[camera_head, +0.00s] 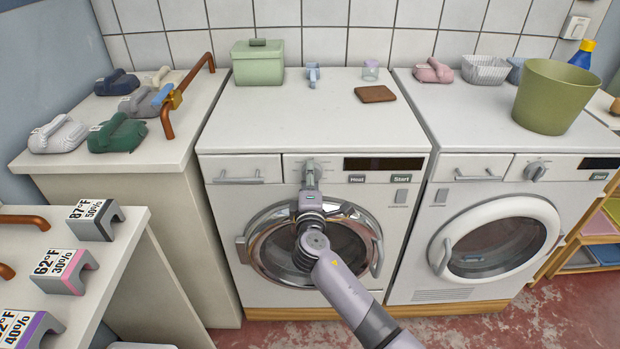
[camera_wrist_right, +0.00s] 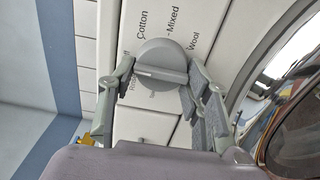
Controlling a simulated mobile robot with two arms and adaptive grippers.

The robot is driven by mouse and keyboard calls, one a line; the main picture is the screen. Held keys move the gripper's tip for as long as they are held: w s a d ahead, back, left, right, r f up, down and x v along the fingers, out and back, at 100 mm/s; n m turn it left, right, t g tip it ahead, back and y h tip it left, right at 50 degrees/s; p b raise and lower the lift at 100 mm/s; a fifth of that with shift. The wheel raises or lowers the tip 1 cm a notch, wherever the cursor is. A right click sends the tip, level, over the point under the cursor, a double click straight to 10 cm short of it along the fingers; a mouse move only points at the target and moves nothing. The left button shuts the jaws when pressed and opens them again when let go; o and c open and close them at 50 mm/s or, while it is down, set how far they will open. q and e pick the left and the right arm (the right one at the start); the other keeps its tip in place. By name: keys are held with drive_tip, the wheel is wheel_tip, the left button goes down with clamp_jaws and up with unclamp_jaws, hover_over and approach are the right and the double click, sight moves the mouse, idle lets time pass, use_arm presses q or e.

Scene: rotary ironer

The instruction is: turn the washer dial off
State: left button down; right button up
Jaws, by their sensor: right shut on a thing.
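The washer dial (camera_wrist_right: 165,58) is a round grey knob with a raised grip bar, on the panel of the left washer (camera_head: 310,112). In the head view my right gripper mostly covers the dial. My right gripper (camera_head: 310,180) reaches up to it in front of the round door. In the right wrist view the fingers of my right gripper (camera_wrist_right: 160,76) are closed on the dial from both sides. Labels Cotton, Mixed and Wool show around it; labels on its left are partly hidden by a finger, so the setting is unclear. My left gripper is not in view.
The chrome-rimmed washer door (camera_head: 265,245) is right behind my right arm. A dark display (camera_head: 383,164) sits right of the dial. A second machine (camera_head: 490,225) stands to the right, with a green bin (camera_head: 553,98) on top. A side counter (camera_head: 85,165) is on the left.

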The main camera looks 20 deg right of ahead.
idle(0.3)
drive_tip(key=o, duration=1.1)
drive_tip(key=shift+o, duration=0.2)
drive_tip(key=v, duration=1.2)
